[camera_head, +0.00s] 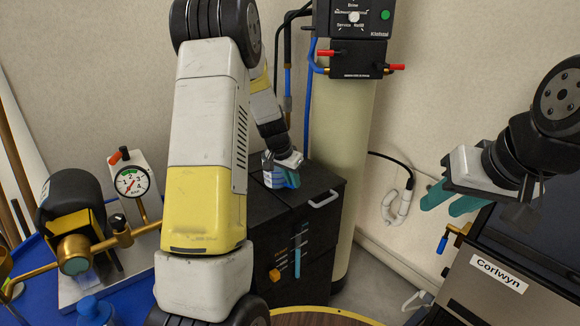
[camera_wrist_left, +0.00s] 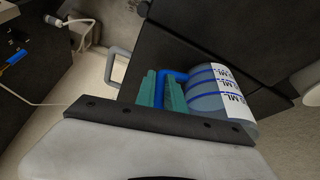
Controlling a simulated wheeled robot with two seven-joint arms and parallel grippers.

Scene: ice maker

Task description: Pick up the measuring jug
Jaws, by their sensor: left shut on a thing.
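The measuring jug (camera_wrist_left: 218,96) is a clear cylinder with blue bands, white labels marked ML and a blue handle. It lies to the right of my left gripper's fingers in the left wrist view. My left gripper (camera_wrist_left: 163,92) has teal fingers and is shut on the jug's blue handle. In the head view the left gripper (camera_head: 287,178) is over the black cabinet, and the jug is mostly hidden behind it. I cannot tell whether the jug touches the cabinet top. My right gripper (camera_head: 447,196) is at the right with its teal fingers apart and empty.
The black cabinet (camera_head: 322,183) has a grey handle and stands before a tall cream cylinder (camera_head: 342,130). A pump with a pressure gauge (camera_head: 131,181) is at the left on a blue surface. A machine labelled Corlwyn (camera_head: 498,275) is at the lower right.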

